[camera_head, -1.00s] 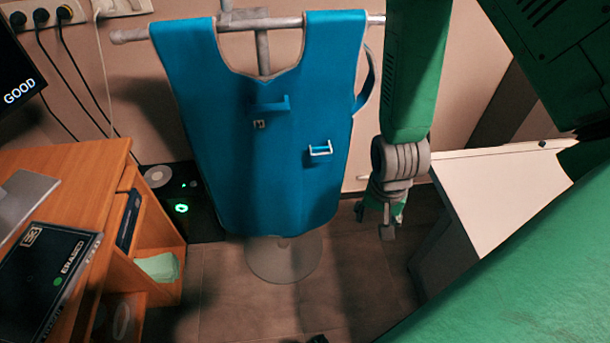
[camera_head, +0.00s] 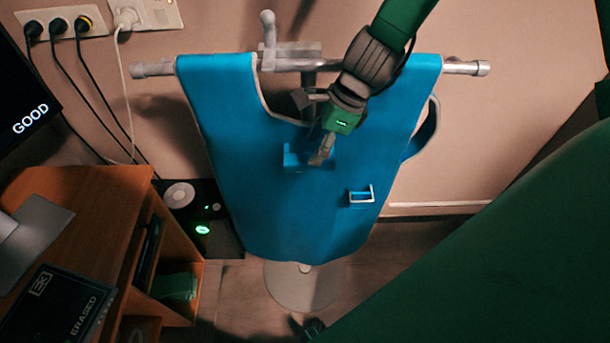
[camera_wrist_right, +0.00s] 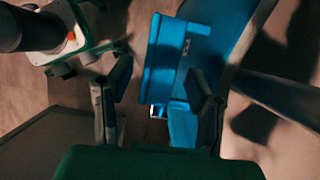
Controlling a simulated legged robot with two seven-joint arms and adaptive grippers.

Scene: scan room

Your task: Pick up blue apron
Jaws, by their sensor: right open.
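The blue apron (camera_head: 290,215) hangs by its shoulder straps from a grey horizontal bar (camera_head: 465,67) in the middle of the head view. A small blue pocket or tab and a white-edged loop stand out from its front. My right gripper (camera_head: 314,125) is at the apron's upper chest, by the neckline, with its fingers spread. In the right wrist view the apron (camera_wrist_right: 172,60) shows between and beyond the open fingers (camera_wrist_right: 160,82). Whether a finger touches the cloth cannot be told. My left gripper is not in view.
The stand has a round base (camera_head: 300,285) on the tiled floor. A wooden desk (camera_head: 85,215) with a monitor (camera_head: 25,100) is at the left. A black box with a green light (camera_head: 205,228) is beside the apron. Cables hang from wall sockets (camera_head: 62,22) behind.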

